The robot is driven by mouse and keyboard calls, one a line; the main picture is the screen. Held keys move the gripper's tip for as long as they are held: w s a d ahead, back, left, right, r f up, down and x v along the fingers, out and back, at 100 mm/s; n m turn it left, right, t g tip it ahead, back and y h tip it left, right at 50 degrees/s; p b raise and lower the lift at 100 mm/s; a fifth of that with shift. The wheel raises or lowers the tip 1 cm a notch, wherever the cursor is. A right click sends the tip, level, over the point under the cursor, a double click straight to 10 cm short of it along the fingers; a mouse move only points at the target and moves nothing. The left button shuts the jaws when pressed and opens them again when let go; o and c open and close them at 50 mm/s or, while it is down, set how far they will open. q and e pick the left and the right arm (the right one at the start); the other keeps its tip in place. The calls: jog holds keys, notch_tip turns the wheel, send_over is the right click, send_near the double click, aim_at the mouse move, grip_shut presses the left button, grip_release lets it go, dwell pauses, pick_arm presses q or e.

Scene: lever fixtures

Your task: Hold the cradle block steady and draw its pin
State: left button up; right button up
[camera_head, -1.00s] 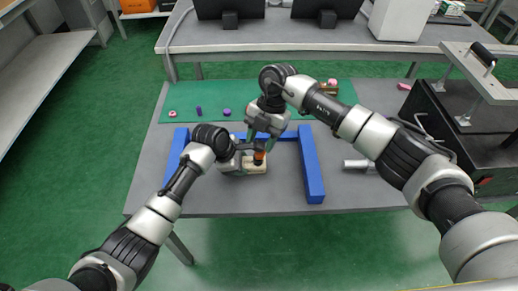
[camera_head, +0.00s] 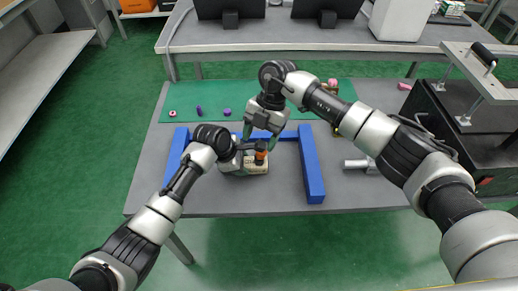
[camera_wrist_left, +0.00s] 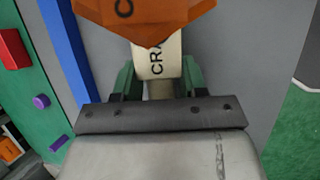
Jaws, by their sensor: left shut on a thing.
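The cream cradle block (camera_head: 256,168) sits on the grey table inside the blue frame. An orange pin head (camera_head: 260,154) shows above it. My left gripper (camera_head: 243,160) is shut on the block from the left. In the left wrist view, the green fingertips (camera_wrist_left: 160,85) stand on both sides of the cream block (camera_wrist_left: 157,57), which bears partly hidden lettering. The orange pin head (camera_wrist_left: 145,20) fills the top of that view. My right gripper (camera_head: 260,138) is just above the pin head; whether its jaws hold the pin is not clear.
The blue frame (camera_head: 312,170) borders the block at left, back and right. A green mat (camera_head: 210,95) at the back bears small purple and red pieces. A metal cylinder (camera_head: 357,164) lies to the right. The table front is clear.

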jog(key=v, duration=1.1)
jog(key=s+d+f+n+t+y, duration=0.1)
jog(key=s+f+n+t, duration=0.2)
jog(key=n, duration=0.9)
jog(key=s+d+f+n+t+y, duration=0.1)
jog(key=s+n+t, duration=0.35)
jog(key=n, duration=0.75)
jog(key=shift+g, duration=0.35)
jog(key=x, duration=1.1)
jog(key=shift+d+f, duration=0.1)
jog(key=shift+f, duration=0.2)
